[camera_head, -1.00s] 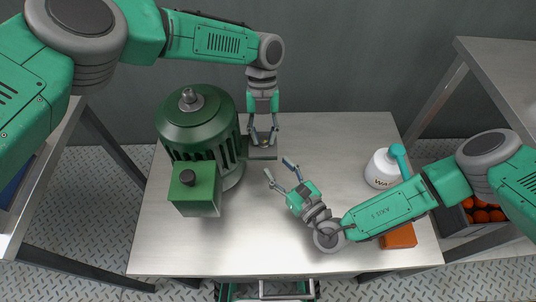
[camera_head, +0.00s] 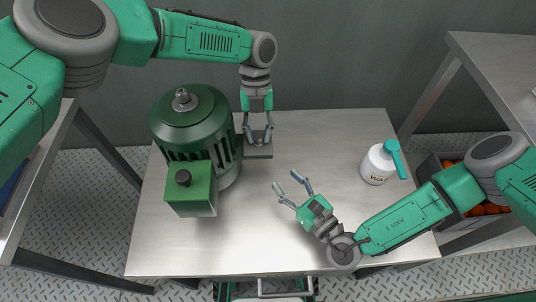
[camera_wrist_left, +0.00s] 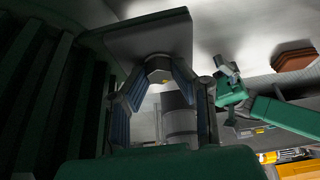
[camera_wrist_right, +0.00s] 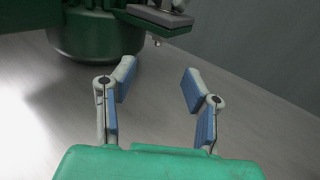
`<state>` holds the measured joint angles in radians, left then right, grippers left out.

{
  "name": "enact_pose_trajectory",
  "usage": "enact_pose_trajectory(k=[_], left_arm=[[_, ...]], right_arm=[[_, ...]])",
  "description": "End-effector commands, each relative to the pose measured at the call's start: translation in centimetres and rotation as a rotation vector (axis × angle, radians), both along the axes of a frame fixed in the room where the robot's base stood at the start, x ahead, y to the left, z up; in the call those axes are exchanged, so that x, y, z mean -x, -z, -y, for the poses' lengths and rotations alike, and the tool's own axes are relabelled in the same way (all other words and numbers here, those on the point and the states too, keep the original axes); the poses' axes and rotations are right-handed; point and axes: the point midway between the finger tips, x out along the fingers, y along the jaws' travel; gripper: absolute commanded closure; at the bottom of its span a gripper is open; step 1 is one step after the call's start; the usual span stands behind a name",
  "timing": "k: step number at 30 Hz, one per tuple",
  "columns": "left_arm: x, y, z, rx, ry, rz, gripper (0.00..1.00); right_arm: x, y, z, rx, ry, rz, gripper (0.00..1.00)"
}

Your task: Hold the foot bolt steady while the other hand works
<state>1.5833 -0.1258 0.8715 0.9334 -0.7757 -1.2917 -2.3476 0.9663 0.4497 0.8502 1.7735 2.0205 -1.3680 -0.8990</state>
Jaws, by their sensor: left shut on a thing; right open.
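The green motor (camera_head: 195,125) stands on the metal table, with a flat grey foot plate (camera_head: 259,152) at its right side. My left gripper (camera_head: 259,138) reaches down at this foot. In the left wrist view its fingers (camera_wrist_left: 161,74) are shut on the hex-headed foot bolt (camera_wrist_left: 158,76), which has a yellowish centre. The bolt is barely visible in the head view. My right gripper (camera_head: 288,182) is open and empty, in front of the foot and to its right. In the right wrist view its spread fingers (camera_wrist_right: 158,80) have only bare table between them.
A white bottle with a turquoise top (camera_head: 377,166) stands at the table's right. A reddish-brown block (camera_wrist_left: 295,60) shows in the left wrist view. A crate of oranges (camera_head: 432,170) stands beyond the right edge. The table's front middle (camera_head: 240,245) is clear.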

Motion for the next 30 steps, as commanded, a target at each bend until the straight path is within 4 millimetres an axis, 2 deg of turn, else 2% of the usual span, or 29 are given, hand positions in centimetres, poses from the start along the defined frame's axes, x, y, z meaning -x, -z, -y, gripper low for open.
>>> enact_pose_trajectory(k=[5,12,18,23,30], left_arm=[[-0.1,-0.1,0.2,0.004,-0.001,0.002,1.0],[0.0,-0.1,0.2,0.004,-0.001,0.002,1.0],[0.0,-0.1,0.2,0.004,-0.001,0.002,1.0],[-0.1,-0.1,0.2,0.004,-0.001,0.002,1.0],[0.0,-0.1,0.2,0.004,-0.001,0.002,1.0]], right_arm=[[2.0,0.1,1.4,0.001,0.002,-0.004,0.59],[6.3,0.2,4.3,0.002,0.002,-0.006,0.59],[8.9,0.2,6.0,0.002,0.002,-0.005,0.59],[9.7,0.2,6.5,0.0,0.0,-0.002,0.59],[9.8,0.1,6.6,0.0,0.0,-0.002,0.59]])
